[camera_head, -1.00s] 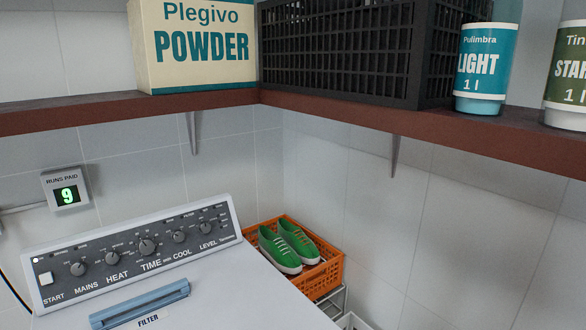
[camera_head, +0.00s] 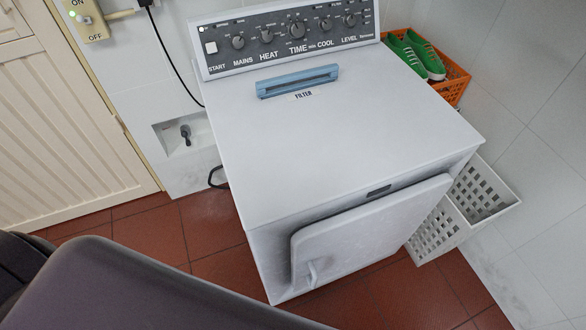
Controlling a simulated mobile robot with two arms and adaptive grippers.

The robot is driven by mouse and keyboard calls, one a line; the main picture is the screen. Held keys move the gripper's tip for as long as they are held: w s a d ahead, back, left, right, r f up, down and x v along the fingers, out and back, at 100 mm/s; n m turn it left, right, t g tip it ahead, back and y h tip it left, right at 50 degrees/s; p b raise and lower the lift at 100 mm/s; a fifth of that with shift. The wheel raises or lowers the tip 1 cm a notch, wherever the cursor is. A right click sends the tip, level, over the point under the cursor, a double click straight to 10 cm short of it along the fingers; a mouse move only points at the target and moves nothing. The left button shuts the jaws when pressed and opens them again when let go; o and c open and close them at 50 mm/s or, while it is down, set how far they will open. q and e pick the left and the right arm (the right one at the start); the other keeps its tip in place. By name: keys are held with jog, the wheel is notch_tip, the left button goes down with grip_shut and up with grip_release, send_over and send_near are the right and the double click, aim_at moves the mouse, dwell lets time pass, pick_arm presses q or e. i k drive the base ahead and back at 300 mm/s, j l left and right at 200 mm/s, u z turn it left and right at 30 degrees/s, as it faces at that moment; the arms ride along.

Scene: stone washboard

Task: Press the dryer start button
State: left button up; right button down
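The white dryer (camera_head: 340,145) stands in the middle of the head view, with its grey control panel (camera_head: 285,38) along the back of its top. The dryer's front door (camera_head: 365,235) looks slightly ajar. Neither gripper is in view; a dark part of my own body covers the lower left corner.
A blue filter handle (camera_head: 297,82) lies on the dryer top, which is otherwise clear. An orange crate (camera_head: 455,82) with green shoes (camera_head: 415,54) is behind right. A white basket (camera_head: 485,190) stands at the right. A wall switch (camera_head: 88,18) and cream door (camera_head: 65,120) are left.

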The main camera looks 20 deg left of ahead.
aim_at(211, 46)
jog(key=k+j, duration=0.15)
jog(key=j, duration=0.25)
jog(key=k+j+z, duration=0.1)
jog(key=j, duration=0.3)
jog(key=k+j, duration=0.25)
jog(key=j, duration=0.15)
